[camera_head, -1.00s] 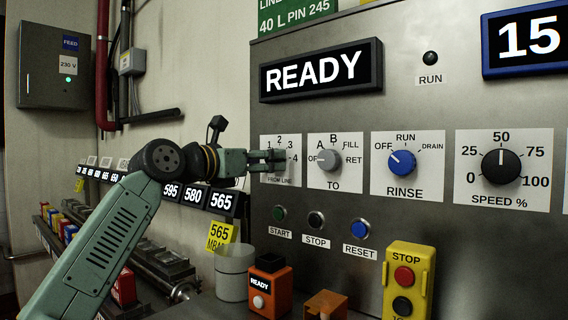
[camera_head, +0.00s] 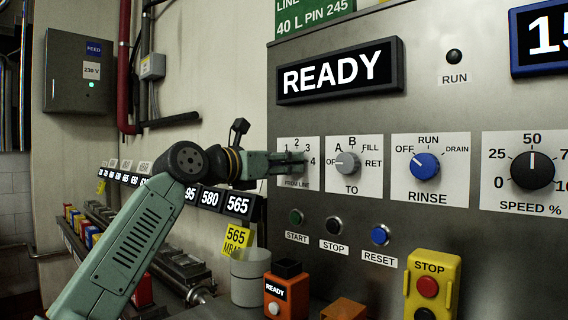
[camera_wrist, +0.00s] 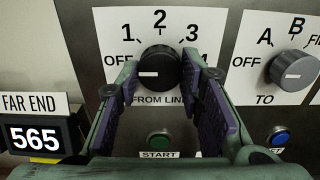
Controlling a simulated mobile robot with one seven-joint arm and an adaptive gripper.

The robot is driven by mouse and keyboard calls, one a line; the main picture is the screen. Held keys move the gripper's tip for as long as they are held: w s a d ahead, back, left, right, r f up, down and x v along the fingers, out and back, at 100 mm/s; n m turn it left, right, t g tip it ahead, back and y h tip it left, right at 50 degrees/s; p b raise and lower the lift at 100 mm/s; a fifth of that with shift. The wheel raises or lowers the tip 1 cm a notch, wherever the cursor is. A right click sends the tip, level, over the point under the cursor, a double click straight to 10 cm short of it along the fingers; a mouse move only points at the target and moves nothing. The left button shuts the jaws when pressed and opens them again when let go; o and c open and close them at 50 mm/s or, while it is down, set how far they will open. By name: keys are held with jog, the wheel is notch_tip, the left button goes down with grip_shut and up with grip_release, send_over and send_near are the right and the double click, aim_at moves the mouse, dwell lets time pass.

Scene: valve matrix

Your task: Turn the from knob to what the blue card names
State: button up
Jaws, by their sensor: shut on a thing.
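In the head view my gripper (camera_head: 297,161) reaches the plate from the left and hides most of the knob. I cannot make out a blue card naming a line.
The grey TO knob (camera_head: 347,163) sits close on the right, then the blue RINSE knob (camera_head: 424,166) and black SPEED knob (camera_head: 532,170). START (camera_head: 296,216), STOP and RESET buttons lie below. A blue FEED label (camera_head: 94,48) is on the far wall box.

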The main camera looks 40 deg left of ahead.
jog(key=shift+c, duration=1.2)
jog(key=shift+m, duration=0.4)
jog(key=shift+r+m+p, duration=0.1)
jog(key=shift+m+p, duration=1.4)
jog(key=shift+m, duration=2.5)
jog(key=o, duration=1.2)
jog(key=shift+c, duration=0.2)
